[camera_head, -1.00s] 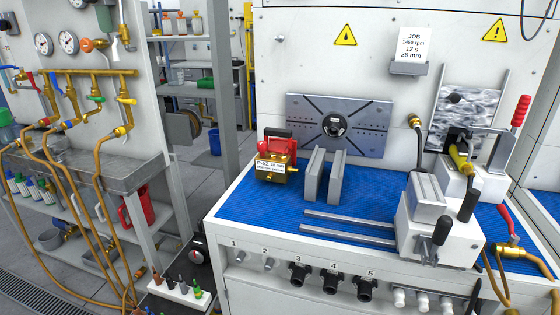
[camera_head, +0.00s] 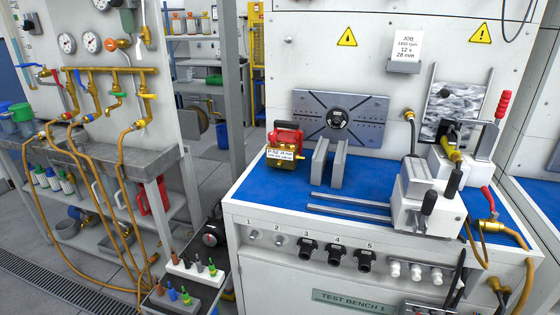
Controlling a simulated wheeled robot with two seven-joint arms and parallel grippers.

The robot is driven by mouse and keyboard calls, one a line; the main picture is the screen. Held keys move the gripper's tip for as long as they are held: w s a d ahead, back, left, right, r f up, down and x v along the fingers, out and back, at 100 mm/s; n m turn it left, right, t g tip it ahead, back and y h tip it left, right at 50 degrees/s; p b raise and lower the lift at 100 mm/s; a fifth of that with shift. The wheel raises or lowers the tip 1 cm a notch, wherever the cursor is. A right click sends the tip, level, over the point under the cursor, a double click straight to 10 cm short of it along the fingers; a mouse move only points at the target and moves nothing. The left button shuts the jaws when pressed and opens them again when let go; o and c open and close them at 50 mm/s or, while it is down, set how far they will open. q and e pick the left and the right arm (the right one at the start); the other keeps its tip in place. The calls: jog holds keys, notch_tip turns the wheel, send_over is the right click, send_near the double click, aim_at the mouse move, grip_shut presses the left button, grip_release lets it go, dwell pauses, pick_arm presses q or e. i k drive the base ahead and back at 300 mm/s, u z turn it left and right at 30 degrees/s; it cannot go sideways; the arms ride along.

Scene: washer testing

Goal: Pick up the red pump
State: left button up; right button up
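The red pump (camera_head: 286,147) stands upright at the left end of the blue mat on the test bench. It has a red top with a dark handle, a brass lower body and a white label on its front. Two grey upright plates stand just to its right. Neither of my grippers shows in the head view, and nothing is touching the pump that I can see.
The blue mat (camera_head: 258,192) has free room in front of the pump. Grey plates (camera_head: 338,165), two rails (camera_head: 350,205) and a white clamp unit (camera_head: 412,210) stand to the right. A slotted plate (camera_head: 340,114) is on the wall behind. Hoses (camera_head: 95,190) hang at left.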

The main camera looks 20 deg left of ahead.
aim_at(285, 155)
jog(key=u, duration=1.35)
jog(key=i, duration=1.35)
